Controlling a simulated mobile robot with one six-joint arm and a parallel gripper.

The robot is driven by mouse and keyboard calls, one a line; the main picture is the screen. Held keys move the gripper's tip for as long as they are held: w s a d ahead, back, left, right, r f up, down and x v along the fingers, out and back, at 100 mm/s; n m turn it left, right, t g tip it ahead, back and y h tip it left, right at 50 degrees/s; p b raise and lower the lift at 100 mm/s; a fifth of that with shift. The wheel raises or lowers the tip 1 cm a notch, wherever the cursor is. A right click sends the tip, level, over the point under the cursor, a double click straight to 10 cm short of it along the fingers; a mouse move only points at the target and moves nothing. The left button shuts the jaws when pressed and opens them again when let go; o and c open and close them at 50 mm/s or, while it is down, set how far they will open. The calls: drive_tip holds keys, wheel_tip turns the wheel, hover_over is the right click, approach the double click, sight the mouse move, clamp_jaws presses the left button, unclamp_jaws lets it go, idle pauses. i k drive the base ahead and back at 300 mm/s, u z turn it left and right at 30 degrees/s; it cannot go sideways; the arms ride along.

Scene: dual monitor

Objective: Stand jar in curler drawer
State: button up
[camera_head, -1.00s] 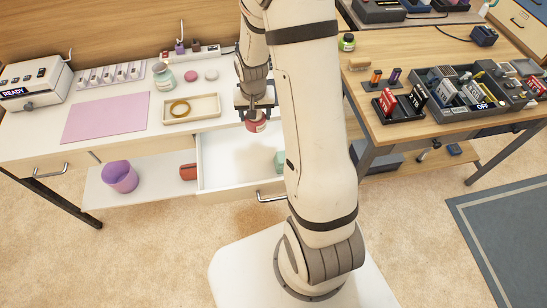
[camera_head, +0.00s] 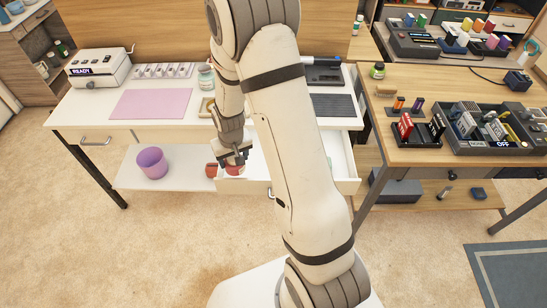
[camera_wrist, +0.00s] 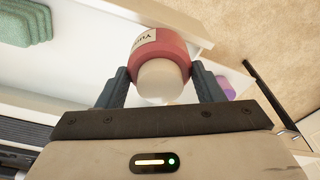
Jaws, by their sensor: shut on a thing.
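My gripper (camera_head: 233,160) is shut on a red jar (camera_wrist: 160,55) with a pale label and a cream round end that faces the wrist camera. In the head view the jar (camera_head: 235,170) shows just below the fingers, by the front left of the open white drawer (camera_head: 345,178). In the wrist view the jar overlaps the drawer's white rim (camera_wrist: 190,32). I cannot tell its height over the drawer floor. Green ridged pieces (camera_wrist: 25,22) lie inside the drawer at one end. My arm hides much of the drawer in the head view.
A purple cup (camera_head: 152,162) and a red object (camera_head: 211,170) stand on the low shelf left of the drawer. The white tabletop above holds a pink mat (camera_head: 151,103) and a grey device (camera_head: 98,68). A wooden table (camera_head: 420,165) stands at right.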

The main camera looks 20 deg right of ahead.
sight(258, 171)
drive_tip(key=z, duration=0.2)
drive_tip(key=i, duration=0.15)
drive_tip(key=u, duration=2.15)
drive_tip(key=k, duration=1.3)
drive_tip(key=z, duration=1.2)
drive_tip(key=i, duration=1)
drive_tip(key=z, duration=0.05)
